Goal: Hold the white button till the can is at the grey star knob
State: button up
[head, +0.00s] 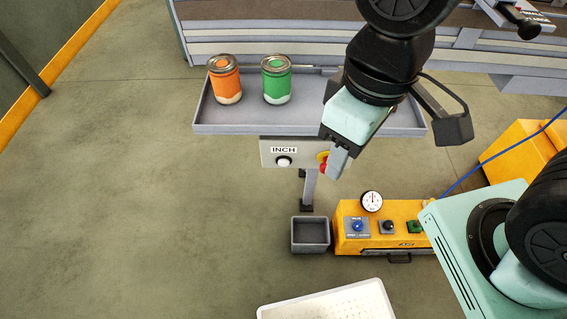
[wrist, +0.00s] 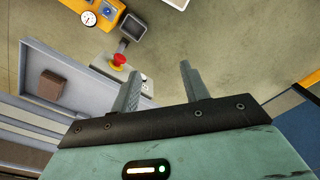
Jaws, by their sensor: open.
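The white button (head: 283,161) sits on a grey panel marked INCH (head: 268,146), under the front edge of the tray. An orange can (head: 225,80) and a green can (head: 276,80) stand upright on the tray. Which can is meant, I cannot tell. No grey star knob can be made out. My gripper (head: 338,163) is open and empty, to the right of the white button and apart from it, partly covering the red button beside it. In the wrist view the open fingers (wrist: 160,84) point towards the panel, with its red button (wrist: 119,60) left of them.
The grey tray (head: 225,128) runs along the conveyor frame (head: 250,35). A dark knob (head: 528,29) is at the top right. A small grey bin (head: 310,249) and a yellow unit with a gauge (head: 371,201) stand below. Floor on the left is clear.

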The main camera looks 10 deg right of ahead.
grip_shut()
dwell(1.4)
